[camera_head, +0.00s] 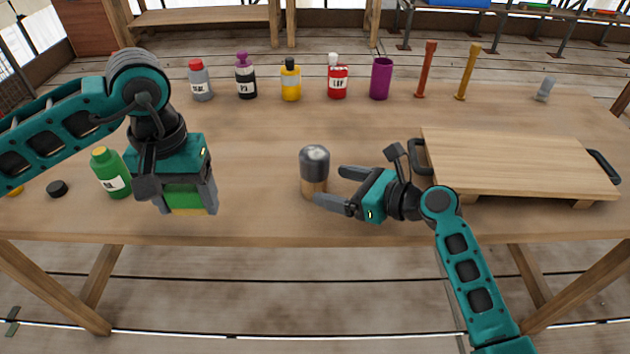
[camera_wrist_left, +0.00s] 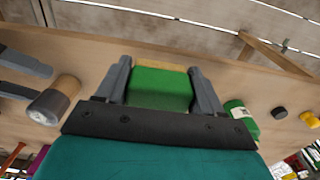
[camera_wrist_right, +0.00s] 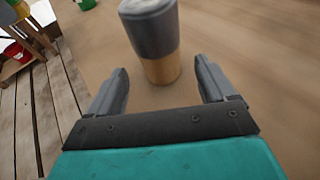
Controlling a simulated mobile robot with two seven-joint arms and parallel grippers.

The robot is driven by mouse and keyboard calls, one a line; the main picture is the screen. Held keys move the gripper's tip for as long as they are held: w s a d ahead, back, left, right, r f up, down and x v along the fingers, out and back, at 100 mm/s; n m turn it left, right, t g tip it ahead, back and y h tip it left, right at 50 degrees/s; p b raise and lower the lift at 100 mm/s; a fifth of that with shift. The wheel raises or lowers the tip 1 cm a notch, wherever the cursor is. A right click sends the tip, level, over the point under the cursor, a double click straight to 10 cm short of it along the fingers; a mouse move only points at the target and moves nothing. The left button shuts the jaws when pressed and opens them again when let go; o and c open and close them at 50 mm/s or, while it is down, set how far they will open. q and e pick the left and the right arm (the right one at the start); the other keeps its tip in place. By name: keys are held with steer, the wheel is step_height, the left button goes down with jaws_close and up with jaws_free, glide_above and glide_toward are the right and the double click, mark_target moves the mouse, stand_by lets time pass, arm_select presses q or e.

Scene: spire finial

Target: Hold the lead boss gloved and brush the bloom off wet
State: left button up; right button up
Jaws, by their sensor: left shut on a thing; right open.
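The lead boss (camera_head: 314,160), a dark grey cylinder with a pale patch on its top, stands upright on a wooden base (camera_head: 313,187) at the middle of the bench. My right gripper (camera_head: 332,186) is open just right of it, with its fingers pointing toward it. In the right wrist view the boss (camera_wrist_right: 153,30) stands ahead, between the lines of the open fingers. My left gripper (camera_head: 186,206) is shut on a green block with a yellow edge (camera_wrist_left: 160,88), held over the bench's front left. I see no brush or glove that I can name for sure.
A green bottle (camera_head: 111,173) and a black cap (camera_head: 57,189) are at left. Several bottles, a purple cup (camera_head: 381,78) and two upright handled tools (camera_head: 427,70) line the back. A raised wooden board (camera_head: 515,160) with black handles is at right. The bench between is clear.

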mark_target(327, 183)
arm_select(q)
steer(key=shift+f, duration=0.4)
arm_select(e)
steer(key=x, duration=0.3)
steer(key=shift+w+a, duration=0.15)
steer(key=shift+a, duration=0.05)
steer(key=shift+w+a+f, duration=0.25)
steer(key=shift+w+a, duration=0.15)
steer(key=shift+a, duration=0.15)
steer(key=shift+c, duration=0.4)
steer(key=c, duration=0.6)
arm_select(q)
steer(key=shift+w+d, duration=0.1)
